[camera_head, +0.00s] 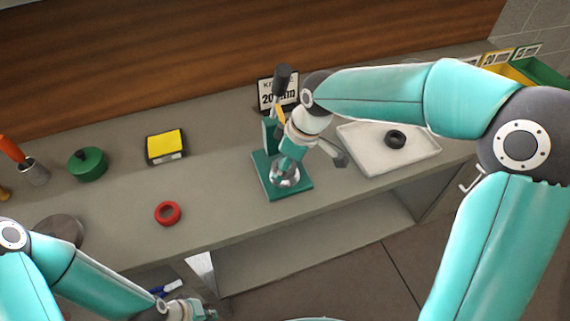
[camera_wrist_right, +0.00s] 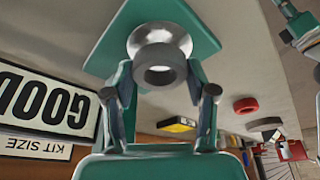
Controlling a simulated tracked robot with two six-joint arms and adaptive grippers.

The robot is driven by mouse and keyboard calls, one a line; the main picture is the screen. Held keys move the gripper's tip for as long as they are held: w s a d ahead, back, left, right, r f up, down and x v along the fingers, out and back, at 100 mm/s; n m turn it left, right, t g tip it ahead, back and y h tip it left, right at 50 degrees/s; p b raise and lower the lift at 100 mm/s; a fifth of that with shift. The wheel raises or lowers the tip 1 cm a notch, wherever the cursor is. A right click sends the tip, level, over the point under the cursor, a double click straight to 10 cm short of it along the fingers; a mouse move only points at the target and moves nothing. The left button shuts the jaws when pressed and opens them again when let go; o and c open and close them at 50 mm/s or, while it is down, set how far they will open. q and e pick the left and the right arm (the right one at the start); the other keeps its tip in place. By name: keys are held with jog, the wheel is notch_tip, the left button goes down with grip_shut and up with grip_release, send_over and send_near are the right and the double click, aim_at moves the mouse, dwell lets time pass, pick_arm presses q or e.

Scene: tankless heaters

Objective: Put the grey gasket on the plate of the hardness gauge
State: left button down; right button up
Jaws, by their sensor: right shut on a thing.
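The hardness gauge is a green stand with a green base (camera_head: 297,187) at the middle of the bench; its round silver plate (camera_head: 284,180) sits on that base. The plate (camera_wrist_right: 160,33) also shows at the top of the right wrist view. My right gripper (camera_wrist_right: 160,78) is shut on the grey gasket (camera_wrist_right: 160,60), a thick ring held between its fingertips, over or against the plate; I cannot tell if they touch. In the head view my right arm and gripper (camera_head: 288,160) cover the gasket. My left gripper (camera_head: 203,311) is low at the front, its fingers unclear.
A red ring (camera_head: 168,213) lies on the bench left of the gauge. A yellow-topped box (camera_head: 165,146) and a green round pot (camera_head: 88,164) stand further left. A white tray (camera_head: 365,163) with a black ring (camera_head: 395,139) lies right. A sign (camera_head: 268,91) stands behind the gauge.

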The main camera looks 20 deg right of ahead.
jog(key=shift+f, duration=0.65)
jog(key=o, duration=1.3)
jog(key=shift+f, duration=0.1)
jog(key=shift+c, duration=0.2)
jog(key=v, duration=1.2)
